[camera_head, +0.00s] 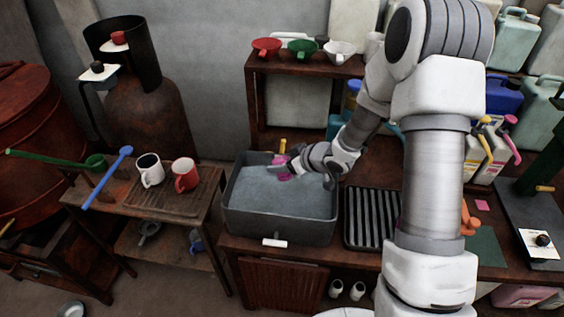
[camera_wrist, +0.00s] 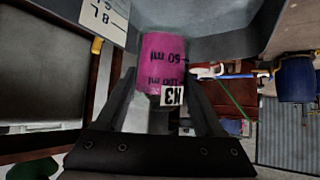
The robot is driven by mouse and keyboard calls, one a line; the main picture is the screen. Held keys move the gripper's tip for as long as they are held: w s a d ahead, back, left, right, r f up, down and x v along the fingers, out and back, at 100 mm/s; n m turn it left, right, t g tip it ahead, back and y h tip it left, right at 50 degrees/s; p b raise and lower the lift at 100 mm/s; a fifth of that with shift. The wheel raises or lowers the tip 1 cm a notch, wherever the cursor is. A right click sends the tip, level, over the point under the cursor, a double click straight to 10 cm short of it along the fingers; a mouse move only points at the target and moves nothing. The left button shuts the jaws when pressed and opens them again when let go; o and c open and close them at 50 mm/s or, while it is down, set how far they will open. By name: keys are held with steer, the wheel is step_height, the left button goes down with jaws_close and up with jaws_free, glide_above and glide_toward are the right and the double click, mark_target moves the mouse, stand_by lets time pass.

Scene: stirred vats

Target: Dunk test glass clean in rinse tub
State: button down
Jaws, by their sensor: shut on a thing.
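The grey rinse tub (camera_head: 278,229) stands on the brown bench in the head view, filled with pale bluish liquid. My gripper (camera_head: 291,168) is over the tub's back right part, shut on a pink test glass (camera_head: 281,160). In the wrist view the pink glass (camera_wrist: 161,58) sits between the two dark fingers, with black ml marks and a small white tag. A grey tub wall (camera_wrist: 215,45) shows behind it. Whether the glass touches the liquid cannot be told. The fingers partly hide its lower end.
A black ribbed rack (camera_head: 370,218) stands right of the tub. A white mug (camera_head: 149,169) and a red mug (camera_head: 185,174) stand on a side table at left. Red, green and white funnels sit on the shelf (camera_head: 300,64) behind. Canisters stand at right.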

steer(key=shift+f+b, duration=6.6)
steer(key=shift+f, duration=0.5)
steer(key=shift+f, duration=0.3)
step_height(320, 180, up, 17)
steer(key=p, duration=1.6)
steer(key=shift+r+p, duration=0.2)
steer(key=shift+p, duration=0.1)
steer(key=shift+f+b, duration=0.1)
steer(key=shift+b, duration=0.4)
steer(key=shift+w+b, duration=0.15)
steer(key=shift+b, duration=0.25)
